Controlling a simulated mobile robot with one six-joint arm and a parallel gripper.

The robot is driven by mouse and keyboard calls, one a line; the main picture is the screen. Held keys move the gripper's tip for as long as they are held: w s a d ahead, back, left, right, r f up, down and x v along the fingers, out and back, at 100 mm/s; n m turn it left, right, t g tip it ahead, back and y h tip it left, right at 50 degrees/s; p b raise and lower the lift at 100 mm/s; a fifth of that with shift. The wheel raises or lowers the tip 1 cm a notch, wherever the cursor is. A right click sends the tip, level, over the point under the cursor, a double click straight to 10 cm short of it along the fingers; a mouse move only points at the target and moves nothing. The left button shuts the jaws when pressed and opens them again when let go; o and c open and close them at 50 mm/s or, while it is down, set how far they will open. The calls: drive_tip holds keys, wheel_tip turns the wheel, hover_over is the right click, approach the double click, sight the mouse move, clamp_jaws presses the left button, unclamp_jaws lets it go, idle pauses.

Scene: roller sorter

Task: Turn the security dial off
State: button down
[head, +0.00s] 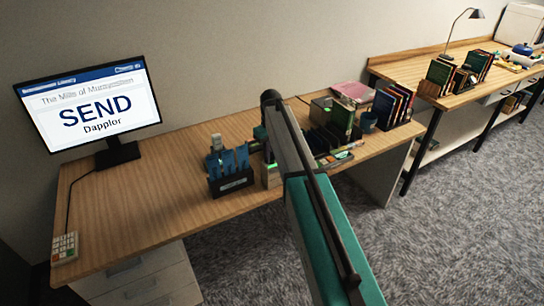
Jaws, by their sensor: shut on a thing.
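A pale box with a small green light (271,175) stands on the desk, just right of the holder with blue cards. It seems to be the security unit, but its dial is hidden and I cannot read its setting. My arm reaches in from the lower right and covers much of this spot. A small teal and dark part of my wrist shows left of the arm link. My gripper (267,152) is barely visible just above the pale box, shut on what seems to be the dial. Its fingertips are mostly hidden.
A black holder with blue cards (231,172) stands close left of the box. A monitor (90,105) reads "SEND Dapplor". A keypad (64,248) lies at the front left. Books (393,104) and a blue cup (368,122) stand right. The desk's middle left is clear.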

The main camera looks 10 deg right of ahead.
drive_tip(key=n+b, duration=0.1)
drive_tip(key=n, duration=0.3)
drive_tip(key=shift+d, duration=0.1)
drive_tip(key=shift+w+n, duration=0.1)
drive_tip(key=shift+n, duration=1.7)
drive_tip(key=shift+d+r, duration=0.1)
drive_tip(key=c, duration=1.6)
unclamp_jaws()
drive_tip(key=shift+o, duration=0.2)
drive_tip(key=shift+b, duration=0.3)
wheel_tip(320, 180, up, 14)
drive_tip(key=b, duration=0.3)
drive_tip(key=shift+f, duration=0.2)
